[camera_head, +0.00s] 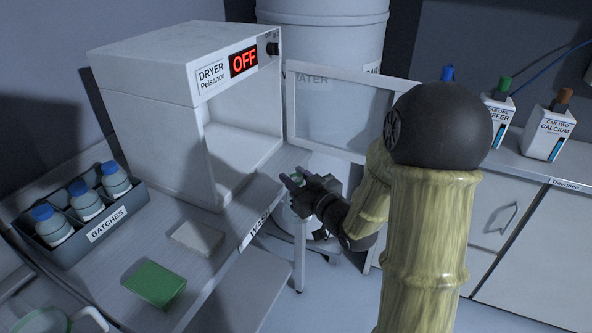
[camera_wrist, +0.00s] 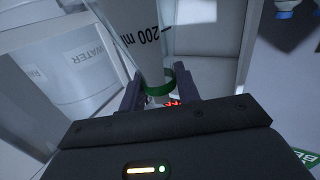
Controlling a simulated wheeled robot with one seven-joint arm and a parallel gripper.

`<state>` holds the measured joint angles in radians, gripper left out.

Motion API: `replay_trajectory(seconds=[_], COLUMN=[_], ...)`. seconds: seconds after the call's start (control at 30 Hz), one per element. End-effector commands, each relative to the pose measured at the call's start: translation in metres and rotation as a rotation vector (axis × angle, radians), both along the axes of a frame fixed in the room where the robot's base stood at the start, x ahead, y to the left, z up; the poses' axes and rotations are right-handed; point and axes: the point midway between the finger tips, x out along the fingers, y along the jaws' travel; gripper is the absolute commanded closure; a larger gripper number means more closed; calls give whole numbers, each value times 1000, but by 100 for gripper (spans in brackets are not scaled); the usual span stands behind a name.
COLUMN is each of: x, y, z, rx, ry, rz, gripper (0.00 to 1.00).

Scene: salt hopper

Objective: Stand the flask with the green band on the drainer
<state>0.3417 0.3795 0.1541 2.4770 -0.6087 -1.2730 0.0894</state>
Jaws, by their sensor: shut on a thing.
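My gripper (camera_head: 296,186) is beside the right edge of the bench, in front of the open dryer. In the wrist view, my gripper (camera_wrist: 158,92) is shut on the neck of a clear flask (camera_wrist: 143,38) marked 200 ml. The flask's green band (camera_wrist: 158,87) sits between the fingers. In the head view the flask is mostly hidden or too faint to outline. I cannot pick out the drainer with certainty.
The white dryer (camera_head: 150,110) reads OFF; its glass door (camera_head: 340,112) stands open near my arm. A batches rack (camera_head: 110,222) holds blue-capped bottles. A green pad (camera_head: 155,284) and a white pad (camera_head: 197,238) lie on the bench. A water barrel (camera_head: 320,40) stands behind.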

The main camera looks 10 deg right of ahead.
Motion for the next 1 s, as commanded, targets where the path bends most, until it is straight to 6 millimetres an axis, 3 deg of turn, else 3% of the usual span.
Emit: replay_trajectory(seconds=[0.33, 0.7, 0.83, 1.0], x=[21, 19, 14, 12], y=[-7, -11, -11, -14], z=[-91, -188, -212, -223], rx=[12, 32, 36, 35], ry=[4, -8, -11, -16], rz=[1, -47, -68, -87], gripper=[100, 100, 100, 100])
